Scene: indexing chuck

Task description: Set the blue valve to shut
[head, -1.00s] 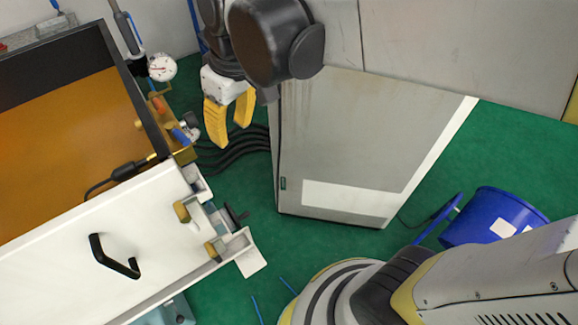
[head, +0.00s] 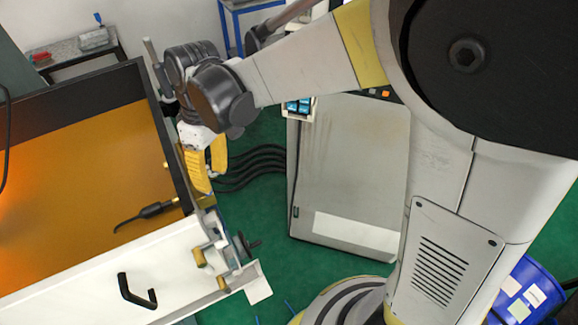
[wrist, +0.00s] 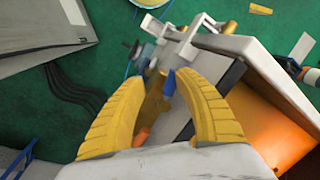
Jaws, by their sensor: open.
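The blue valve handle (wrist: 169,82) shows in the wrist view as a short blue lever beside brass fittings (wrist: 152,103), close to the inner side of my right fingertip. I cannot tell whether they touch. My gripper (wrist: 155,82) is open, its yellow fingers on either side of the brass fittings. An orange-red handle (wrist: 143,135) lies nearer the palm, partly hidden. In the head view my gripper (head: 208,165) is at the right edge of the orange-floored tank and hides the blue valve.
The tank (head: 165,140) has a black rim and a white panel (head: 80,270) with a black handle (head: 135,292). A black crank (head: 247,245) sticks out at its corner. A grey cabinet (head: 350,160) stands to the right, with black hoses (head: 250,165) between.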

